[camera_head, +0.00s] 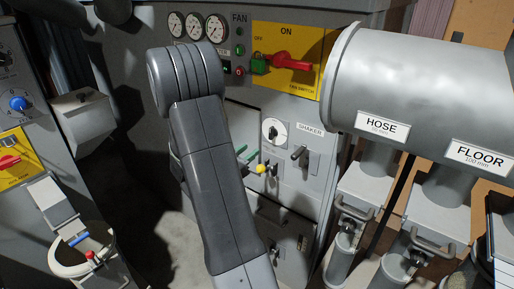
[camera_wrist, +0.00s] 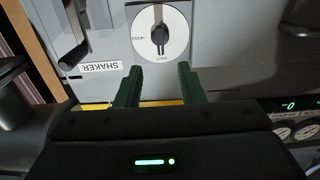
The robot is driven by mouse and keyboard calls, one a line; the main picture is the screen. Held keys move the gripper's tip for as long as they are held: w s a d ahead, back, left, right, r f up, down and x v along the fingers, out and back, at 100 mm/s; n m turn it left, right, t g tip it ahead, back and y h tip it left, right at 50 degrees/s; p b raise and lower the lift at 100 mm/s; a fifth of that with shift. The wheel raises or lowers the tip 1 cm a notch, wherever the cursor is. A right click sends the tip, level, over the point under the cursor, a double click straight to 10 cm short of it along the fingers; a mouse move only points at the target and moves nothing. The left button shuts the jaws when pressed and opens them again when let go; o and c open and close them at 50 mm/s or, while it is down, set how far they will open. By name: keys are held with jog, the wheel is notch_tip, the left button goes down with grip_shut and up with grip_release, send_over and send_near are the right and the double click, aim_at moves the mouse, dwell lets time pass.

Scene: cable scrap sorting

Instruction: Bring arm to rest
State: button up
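My arm (camera_head: 213,165) rises across the middle of the head view and hides part of the grey machine panel behind it. My gripper (camera_wrist: 158,72) shows two dark green fingers, spread apart with nothing between them. In the head view only the green fingertips (camera_head: 246,154) show past the arm. They are in front of the panel, left of the SHAKER label (camera_head: 310,130). In the wrist view a white dial with a black knob (camera_wrist: 159,34) lies beyond the fingertips, and the SHAKER label appears upside down. Contact with the panel cannot be told.
A yellow plate with a red switch handle and green lock (camera_head: 285,62) is above. A large grey duct (camera_head: 420,90) with HOSE and FLOOR labels and valves below fills the right. A yellow-tipped lever (camera_head: 262,169) is close to the fingers. Another machine (camera_head: 30,110) stands left.

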aim_at(270, 135)
jog(key=shift+v, duration=0.95)
jog(key=p+x, duration=0.2)
jog(key=x, duration=1.2)
jog(key=shift+s+a, duration=0.1)
jog(key=shift+s, duration=0.05)
